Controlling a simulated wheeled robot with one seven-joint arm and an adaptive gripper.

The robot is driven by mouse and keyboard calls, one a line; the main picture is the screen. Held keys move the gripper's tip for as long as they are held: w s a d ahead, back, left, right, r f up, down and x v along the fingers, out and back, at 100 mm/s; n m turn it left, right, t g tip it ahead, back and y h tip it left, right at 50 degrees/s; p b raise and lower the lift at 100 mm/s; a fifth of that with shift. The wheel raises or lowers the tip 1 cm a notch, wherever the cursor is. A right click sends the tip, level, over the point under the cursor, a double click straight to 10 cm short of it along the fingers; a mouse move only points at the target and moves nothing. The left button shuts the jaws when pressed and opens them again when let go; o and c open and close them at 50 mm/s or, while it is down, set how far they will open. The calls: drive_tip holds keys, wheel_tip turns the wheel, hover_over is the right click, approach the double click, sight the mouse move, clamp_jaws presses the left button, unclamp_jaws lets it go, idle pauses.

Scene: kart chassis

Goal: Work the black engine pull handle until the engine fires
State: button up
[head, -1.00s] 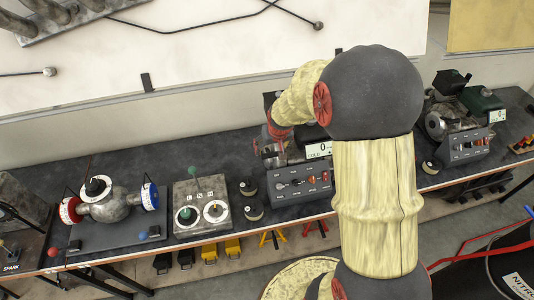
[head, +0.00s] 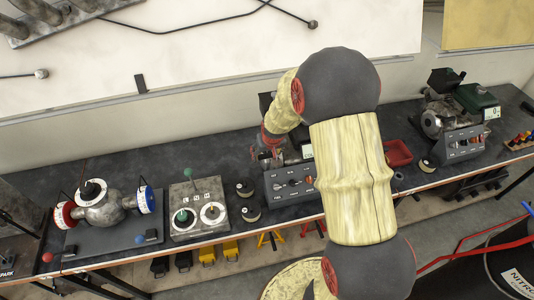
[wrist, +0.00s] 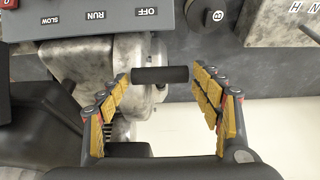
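The black pull handle (wrist: 160,75) is a short dark bar in front of the grey metal engine housing (wrist: 115,62) in the wrist view. My gripper (wrist: 160,80) is open, with its yellow-padded fingers on either side of the handle, near its two ends. I cannot tell whether either finger touches it. In the head view my arm covers part of the engine's grey control panel (head: 290,184), and the handle and fingertips cannot be made out. The panel (wrist: 100,15) also shows in the wrist view, with OFF, RUN and SLOW labels upside down.
A second engine unit (head: 440,120) stands to the right, with a red tray (head: 398,152) between. Left are a box with round dials (head: 200,205) and a rig with red and blue wheels (head: 108,205). Small dark round parts (head: 250,213) stand beside the panel.

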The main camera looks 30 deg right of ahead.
drive_tip(key=c, duration=1.4)
